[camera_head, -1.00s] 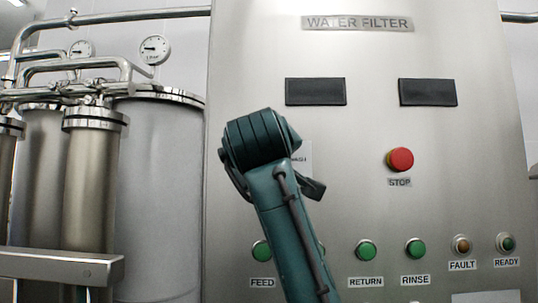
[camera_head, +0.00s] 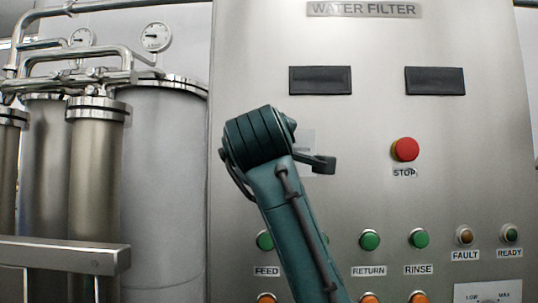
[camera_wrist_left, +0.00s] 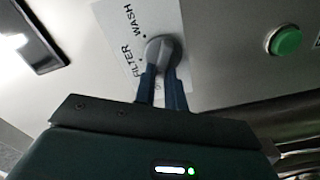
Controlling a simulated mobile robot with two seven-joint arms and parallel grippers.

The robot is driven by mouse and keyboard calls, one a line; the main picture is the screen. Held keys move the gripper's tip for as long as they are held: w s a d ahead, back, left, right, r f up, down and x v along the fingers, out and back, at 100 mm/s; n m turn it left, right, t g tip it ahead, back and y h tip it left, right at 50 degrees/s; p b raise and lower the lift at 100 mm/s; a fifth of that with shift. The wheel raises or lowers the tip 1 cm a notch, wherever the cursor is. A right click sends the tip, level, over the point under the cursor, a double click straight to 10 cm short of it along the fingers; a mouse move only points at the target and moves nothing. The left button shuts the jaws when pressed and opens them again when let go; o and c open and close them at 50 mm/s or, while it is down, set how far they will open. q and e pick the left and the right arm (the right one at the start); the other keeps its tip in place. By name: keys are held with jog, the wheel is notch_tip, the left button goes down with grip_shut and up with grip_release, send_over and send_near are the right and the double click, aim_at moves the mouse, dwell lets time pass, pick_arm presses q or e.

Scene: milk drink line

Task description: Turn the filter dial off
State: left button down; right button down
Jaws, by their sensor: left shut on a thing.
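The filter dial (camera_wrist_left: 163,52) is a grey knob on a white plate (camera_wrist_left: 125,12) marked WASH and FILTER, in the left wrist view. My left gripper (camera_wrist_left: 163,76) is shut on the dial, with a blue finger on each side of its lower part. The fingers hide part of the plate, so its lower mark cannot be read. The dial's exact pointing is hard to tell. In the head view, my left arm covers the dial, and only a slip of the plate (camera_head: 307,140) shows beside my wrist. My right gripper is in neither view.
The steel WATER FILTER panel (camera_head: 450,190) carries a red STOP button (camera_head: 405,149), two dark displays and rows of green and orange buttons. A green button (camera_wrist_left: 285,40) is near the dial in the wrist view. Steel tanks (camera_head: 160,190) and pipes stand left.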

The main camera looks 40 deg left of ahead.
pick_arm(q)
jog(key=c, duration=1.5)
grip_release()
jog(key=shift+o, duration=0.2)
jog(key=b+v, duration=0.2)
jog(key=v, duration=1.1)
jog(key=shift+s, duration=0.15)
